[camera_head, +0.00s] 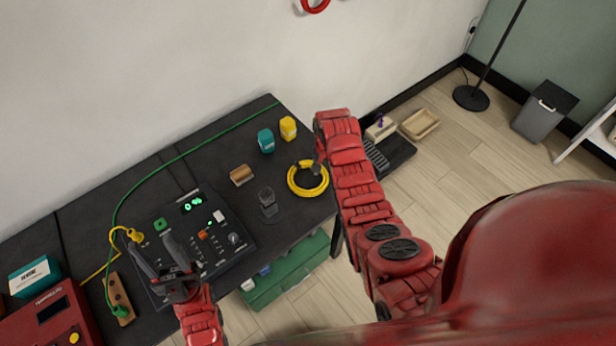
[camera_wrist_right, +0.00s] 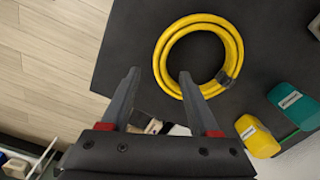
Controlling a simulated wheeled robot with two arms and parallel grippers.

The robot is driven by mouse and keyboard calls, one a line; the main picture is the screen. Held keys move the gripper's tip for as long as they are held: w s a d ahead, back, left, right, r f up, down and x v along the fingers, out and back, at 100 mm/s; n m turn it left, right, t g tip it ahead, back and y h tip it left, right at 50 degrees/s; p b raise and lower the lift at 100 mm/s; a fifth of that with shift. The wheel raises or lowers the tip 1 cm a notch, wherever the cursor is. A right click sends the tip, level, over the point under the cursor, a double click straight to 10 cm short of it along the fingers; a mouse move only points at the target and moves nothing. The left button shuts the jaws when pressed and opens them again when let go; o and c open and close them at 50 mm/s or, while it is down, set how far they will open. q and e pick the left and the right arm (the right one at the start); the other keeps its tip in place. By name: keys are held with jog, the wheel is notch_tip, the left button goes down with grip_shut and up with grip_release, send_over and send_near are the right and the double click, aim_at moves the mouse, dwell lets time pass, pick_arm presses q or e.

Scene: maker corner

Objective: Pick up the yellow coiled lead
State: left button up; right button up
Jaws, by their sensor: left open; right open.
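The yellow coiled lead (camera_head: 294,184) lies flat on the dark bench, near its right end, as a ring with a dark band. In the right wrist view the lead (camera_wrist_right: 167,47) shows just beyond the fingertips. My right gripper (camera_wrist_right: 158,78) is open and empty, with its fingers apart and pointing toward the near part of the ring. In the head view my right gripper (camera_head: 319,168) is at the lead's right edge, partly hidden by my arm. I cannot tell whether it touches the lead. My left gripper (camera_head: 158,262) is open and empty above the black control panel.
A teal container (camera_head: 266,141) and a yellow container (camera_head: 288,128) stand behind the lead. A brown block (camera_head: 241,175) and a dark clear holder (camera_head: 268,202) stand left of it. The black control panel (camera_head: 236,241) is further left. The bench's right edge is close to the lead.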

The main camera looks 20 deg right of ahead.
aim_at(324, 184)
jog(key=shift+s+a+f+p, duration=0.15)
jog(key=shift+f+p, duration=0.55)
jog(key=shift+f, duration=1.45)
jog(key=shift+c, duration=0.2)
grip_shut()
